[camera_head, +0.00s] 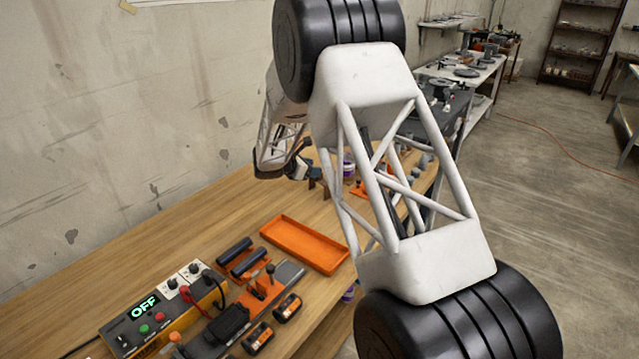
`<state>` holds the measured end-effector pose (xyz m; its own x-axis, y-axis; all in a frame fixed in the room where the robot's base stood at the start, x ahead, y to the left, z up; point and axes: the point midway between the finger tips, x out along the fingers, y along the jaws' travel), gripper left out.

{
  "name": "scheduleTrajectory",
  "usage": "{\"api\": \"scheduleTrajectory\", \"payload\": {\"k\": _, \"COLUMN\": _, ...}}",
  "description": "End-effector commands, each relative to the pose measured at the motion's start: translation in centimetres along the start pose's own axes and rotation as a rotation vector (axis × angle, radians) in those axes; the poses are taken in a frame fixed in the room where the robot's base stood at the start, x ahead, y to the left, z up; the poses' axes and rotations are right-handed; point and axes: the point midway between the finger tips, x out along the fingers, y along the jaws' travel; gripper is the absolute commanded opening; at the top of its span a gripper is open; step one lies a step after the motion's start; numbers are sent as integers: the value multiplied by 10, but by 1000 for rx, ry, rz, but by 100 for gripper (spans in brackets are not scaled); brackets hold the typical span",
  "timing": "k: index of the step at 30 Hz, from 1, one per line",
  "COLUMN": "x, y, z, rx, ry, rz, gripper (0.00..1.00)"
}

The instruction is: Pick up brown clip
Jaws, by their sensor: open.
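A small brown piece (318,184), which looks like the brown clip, stands on the wooden bench just right of my gripper. It is small and partly covered by my arm, so its exact shape is hard to tell. My gripper (303,170) is at the far part of the bench, beside and slightly above the brown piece in the picture. It is open and appears empty. Whether its fingers reach around the brown piece cannot be told from this view.
Purple-and-white tins (348,168) and an orange piece (360,189) lie beyond my arm. An empty orange tray (303,245) is nearer. A power box (155,310) reading OFF, black cylinders (236,251), and orange-black packs (288,307) fill the front.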

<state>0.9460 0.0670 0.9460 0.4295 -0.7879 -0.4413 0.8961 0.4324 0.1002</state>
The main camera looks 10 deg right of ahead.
Motion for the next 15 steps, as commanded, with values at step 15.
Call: {"api": "scheduleTrajectory", "payload": {"k": 15, "x": 15, "y": 38, "z": -44, "rx": -139, "ry": -62, "rz": 62, "gripper": 47}}
